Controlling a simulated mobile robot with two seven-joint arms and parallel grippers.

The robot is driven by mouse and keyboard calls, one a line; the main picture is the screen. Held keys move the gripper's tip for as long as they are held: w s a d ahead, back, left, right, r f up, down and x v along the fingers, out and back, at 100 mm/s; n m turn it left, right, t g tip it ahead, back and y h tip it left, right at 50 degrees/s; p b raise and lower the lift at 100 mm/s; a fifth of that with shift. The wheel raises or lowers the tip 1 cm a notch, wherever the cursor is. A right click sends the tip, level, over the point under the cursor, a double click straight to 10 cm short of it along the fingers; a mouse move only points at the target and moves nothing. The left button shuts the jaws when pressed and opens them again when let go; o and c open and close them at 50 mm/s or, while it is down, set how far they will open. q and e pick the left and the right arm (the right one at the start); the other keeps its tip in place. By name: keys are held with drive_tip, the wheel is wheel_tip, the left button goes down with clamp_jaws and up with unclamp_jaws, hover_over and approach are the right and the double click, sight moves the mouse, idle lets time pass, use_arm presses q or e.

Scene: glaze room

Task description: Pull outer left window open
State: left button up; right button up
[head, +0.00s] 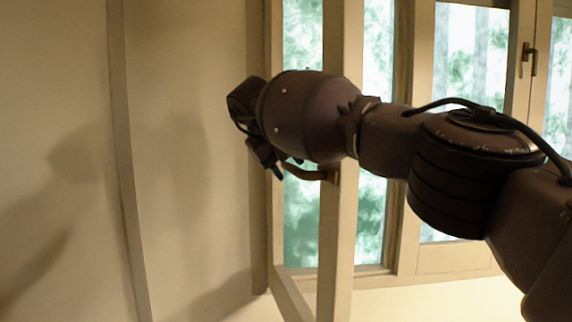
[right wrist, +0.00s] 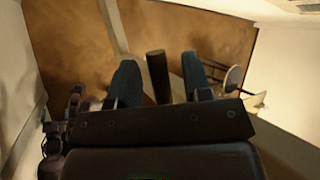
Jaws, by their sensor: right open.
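The outer left window (head: 340,250) stands swung out from its frame into the room, its pale wooden sash edge-on in the head view. Its curved brown handle (head: 308,174) sits on the sash stile and points left. My right gripper (head: 277,167) is at the handle's free end, partly hidden behind my own wrist. In the right wrist view my right gripper (right wrist: 160,78) is open, with a blue-grey finger on each side of a dark bar, which looks like the handle (right wrist: 157,72). I cannot tell whether the fingers touch it. My left gripper is not in view.
A plain wall (head: 185,130) with a vertical batten (head: 124,150) lies close on the left. Another window with a dark handle (head: 529,58) is at the right. The right wrist view shows brown floor and a round stool-like object (right wrist: 232,78).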

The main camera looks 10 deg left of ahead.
drive_tip(key=v, duration=1)
drive_tip(key=shift+s+r, duration=0.25)
drive_tip(key=shift+r, duration=0.1)
drive_tip(key=shift+a, duration=0.1)
